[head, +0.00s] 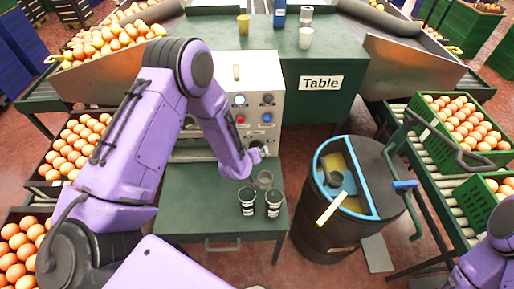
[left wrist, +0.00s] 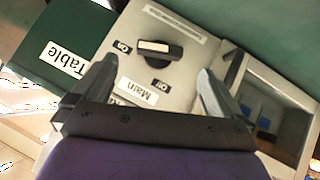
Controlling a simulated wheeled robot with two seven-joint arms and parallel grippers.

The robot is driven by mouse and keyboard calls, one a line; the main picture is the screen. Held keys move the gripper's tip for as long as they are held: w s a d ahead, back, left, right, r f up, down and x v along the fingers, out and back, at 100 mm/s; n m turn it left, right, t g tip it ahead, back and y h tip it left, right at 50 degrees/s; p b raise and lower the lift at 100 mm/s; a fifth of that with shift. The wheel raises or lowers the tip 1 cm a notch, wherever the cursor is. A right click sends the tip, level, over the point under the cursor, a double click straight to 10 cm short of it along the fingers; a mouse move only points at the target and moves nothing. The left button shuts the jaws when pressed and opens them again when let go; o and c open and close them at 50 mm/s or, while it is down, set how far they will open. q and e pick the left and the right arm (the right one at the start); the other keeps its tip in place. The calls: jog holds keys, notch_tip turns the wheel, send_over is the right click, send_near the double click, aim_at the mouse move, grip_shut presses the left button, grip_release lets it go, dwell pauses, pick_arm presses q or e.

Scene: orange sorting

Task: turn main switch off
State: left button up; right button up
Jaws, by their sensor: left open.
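The main switch (left wrist: 155,52) is a black rotary knob with a pale bar on a light grey panel (left wrist: 180,27), seen upside down in the left wrist view. An "On" label (left wrist: 123,47) is beside one end of the bar, and an "Off" label (left wrist: 160,84) and a "Main" label (left wrist: 135,89) are nearer my fingers. The bar lies roughly in line with "On". My left gripper (left wrist: 150,88) is open, its fingers apart on either side of the knob's area and not visibly touching it. In the head view my left gripper (head: 259,151) is at the machine's lower right front, hiding the switch.
The machine (head: 264,70) has buttons and lamps above the gripper. Cups (head: 247,199) stand on the green stand (head: 200,205) just below it. A black barrel (head: 375,170) is to the right. A green table (head: 330,55) stands behind. Crates of oranges (head: 75,150) line both sides.

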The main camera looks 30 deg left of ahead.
pick_arm(q)
jog(key=x, duration=0.7)
jog(key=shift+p, duration=0.3)
jog(key=c, duration=1)
